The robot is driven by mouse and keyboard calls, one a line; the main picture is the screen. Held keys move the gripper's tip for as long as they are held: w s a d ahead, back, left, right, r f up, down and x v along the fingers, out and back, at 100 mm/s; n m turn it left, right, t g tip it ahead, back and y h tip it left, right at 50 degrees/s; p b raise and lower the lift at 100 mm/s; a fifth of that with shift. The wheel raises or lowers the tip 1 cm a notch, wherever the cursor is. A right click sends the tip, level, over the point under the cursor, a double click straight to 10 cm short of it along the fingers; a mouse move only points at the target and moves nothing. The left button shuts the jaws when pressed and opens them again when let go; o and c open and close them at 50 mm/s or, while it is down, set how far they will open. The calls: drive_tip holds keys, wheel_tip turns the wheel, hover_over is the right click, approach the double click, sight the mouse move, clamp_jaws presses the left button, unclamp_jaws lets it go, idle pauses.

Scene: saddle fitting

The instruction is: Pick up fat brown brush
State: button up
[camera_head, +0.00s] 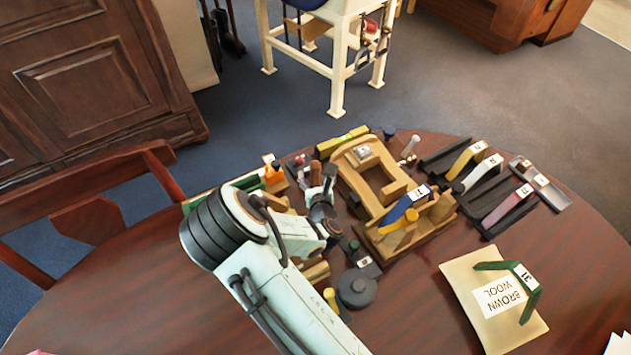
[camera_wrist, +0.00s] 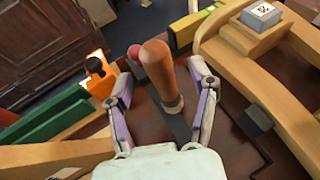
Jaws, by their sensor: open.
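The fat brown brush (camera_wrist: 156,68) stands in the wrist view with its rounded brown handle toward the camera and a paler collar lower down. My gripper (camera_wrist: 162,88) is open, with one finger on each side of the brush and visible gaps between. In the head view, a small brown top of the brush (camera_head: 315,168) shows just beyond my gripper (camera_head: 322,184).
An orange block (camera_wrist: 99,72) and a red-topped piece (camera_wrist: 134,52) stand left of the brush. A curved wooden frame (camera_wrist: 255,75) rises close on the right. Several tools crowd the table; bare wood (camera_head: 120,270) lies at left.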

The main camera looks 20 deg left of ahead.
drive_tip(key=shift+x, duration=1.05)
clamp_jaws()
drive_tip(key=shift+r, duration=0.1)
